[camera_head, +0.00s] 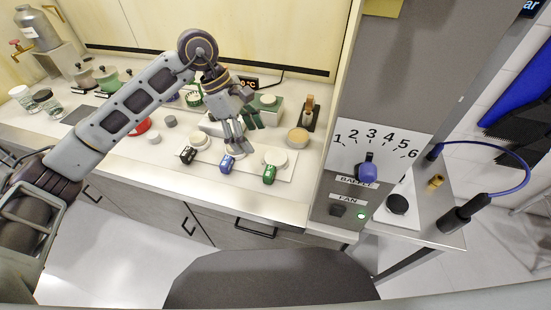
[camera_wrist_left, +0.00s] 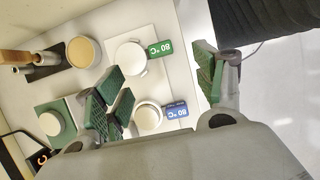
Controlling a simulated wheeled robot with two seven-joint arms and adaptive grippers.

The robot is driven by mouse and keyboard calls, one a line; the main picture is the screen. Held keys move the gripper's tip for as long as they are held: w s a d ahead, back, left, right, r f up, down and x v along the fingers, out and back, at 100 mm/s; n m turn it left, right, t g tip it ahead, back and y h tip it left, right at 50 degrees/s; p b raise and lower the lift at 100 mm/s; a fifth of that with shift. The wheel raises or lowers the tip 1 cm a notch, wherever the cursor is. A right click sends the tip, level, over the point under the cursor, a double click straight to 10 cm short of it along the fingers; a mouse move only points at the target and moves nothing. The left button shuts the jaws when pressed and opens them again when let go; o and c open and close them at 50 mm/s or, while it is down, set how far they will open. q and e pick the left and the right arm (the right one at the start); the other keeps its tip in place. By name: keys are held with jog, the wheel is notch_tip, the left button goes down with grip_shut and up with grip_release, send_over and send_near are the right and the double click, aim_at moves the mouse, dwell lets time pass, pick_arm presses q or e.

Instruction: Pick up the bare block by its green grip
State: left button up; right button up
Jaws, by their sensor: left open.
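A pale round block with a green grip (camera_head: 269,174) sits at the right end of a white plate (camera_head: 291,172) on the counter. A similar round piece with a blue grip (camera_head: 227,164) is in the middle, and one with a black grip (camera_head: 187,154) is at the left. My left gripper (camera_head: 243,132) is open and empty above the plate, pointing down. Its green-padded fingers (camera_wrist_left: 160,88) are apart from the green grip. My right gripper is not in view.
A round tan-topped piece (camera_head: 298,136) and a dark stand (camera_head: 309,116) are right of the gripper. A green box (camera_head: 268,104) stands behind it. A grey panel (camera_head: 385,100) with a dial rises at the right. The counter's front strip is clear.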

pick_arm(q)
jog(key=p, duration=0.1)
send_over(270, 171)
jog(key=a, duration=0.2)
jog(key=shift+f, duration=4)
jog(key=shift+w+d+f, duration=0.1)
jog(key=shift+w+f, duration=0.15)
jog(key=shift+f, duration=0.2)
jog(key=p+x, duration=0.1)
jog(key=x, duration=0.1)
jog(key=shift+d+f, duration=0.1)
jog(key=shift+f, duration=0.3)
jog(key=shift+d+f, duration=0.2)
jog(key=shift+f, duration=0.45)
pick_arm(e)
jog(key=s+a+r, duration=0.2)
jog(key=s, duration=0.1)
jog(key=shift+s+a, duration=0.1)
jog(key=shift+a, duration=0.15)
